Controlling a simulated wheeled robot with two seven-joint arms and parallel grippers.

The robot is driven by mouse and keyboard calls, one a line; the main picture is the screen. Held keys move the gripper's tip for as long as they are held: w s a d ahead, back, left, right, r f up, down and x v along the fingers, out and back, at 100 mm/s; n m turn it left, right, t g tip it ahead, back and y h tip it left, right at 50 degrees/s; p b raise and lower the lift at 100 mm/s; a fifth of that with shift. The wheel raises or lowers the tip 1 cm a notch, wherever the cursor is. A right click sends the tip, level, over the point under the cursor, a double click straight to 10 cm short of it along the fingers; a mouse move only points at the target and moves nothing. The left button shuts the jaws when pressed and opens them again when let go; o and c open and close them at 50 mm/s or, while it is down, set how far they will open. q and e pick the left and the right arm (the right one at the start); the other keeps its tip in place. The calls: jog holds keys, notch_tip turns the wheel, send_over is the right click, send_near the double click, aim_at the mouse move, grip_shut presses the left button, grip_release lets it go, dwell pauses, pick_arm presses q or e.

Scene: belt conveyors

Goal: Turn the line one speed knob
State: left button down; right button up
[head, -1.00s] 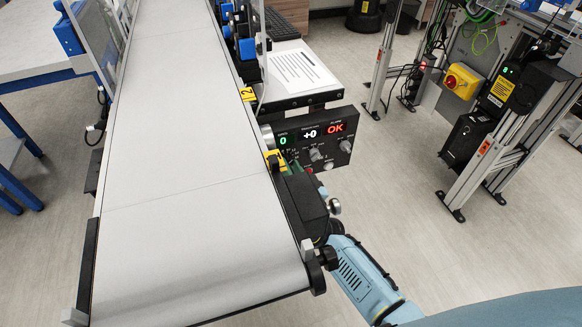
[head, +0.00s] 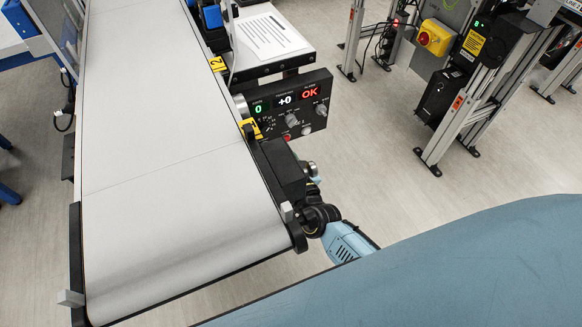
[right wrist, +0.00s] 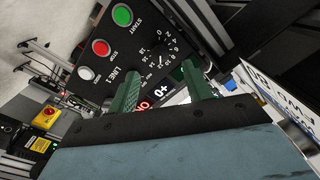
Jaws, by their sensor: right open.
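The black control panel (head: 272,108) stands beside the belt in the head view, its displays reading 0, +0 and OK. In the right wrist view the panel (right wrist: 120,62) carries the words LINE 1 and a numbered speed dial (right wrist: 165,42); the knob at its centre is hard to make out against the black. My right gripper (right wrist: 160,68) is open. Its two green fingers stand apart in front of the panel, near the dial's lower edge; I cannot tell whether they touch anything. The fingers are not clear in the head view. My left gripper is not in view.
Green START (right wrist: 122,15), red STOP (right wrist: 101,47) and white RESET (right wrist: 86,73) buttons sit beside the dial. The pale conveyor belt (head: 170,200) is empty. A paper sheet (head: 268,35) lies behind the panel. Open floor (head: 380,190) is to the right.

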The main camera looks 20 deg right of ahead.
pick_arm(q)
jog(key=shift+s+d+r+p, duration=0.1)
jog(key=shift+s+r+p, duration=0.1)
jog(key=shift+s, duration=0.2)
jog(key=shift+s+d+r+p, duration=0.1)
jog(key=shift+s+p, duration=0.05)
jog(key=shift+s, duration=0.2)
pick_arm(e)
jog(key=s, duration=0.7)
jog(key=shift+d, duration=0.25)
jog(key=shift+f, duration=0.1)
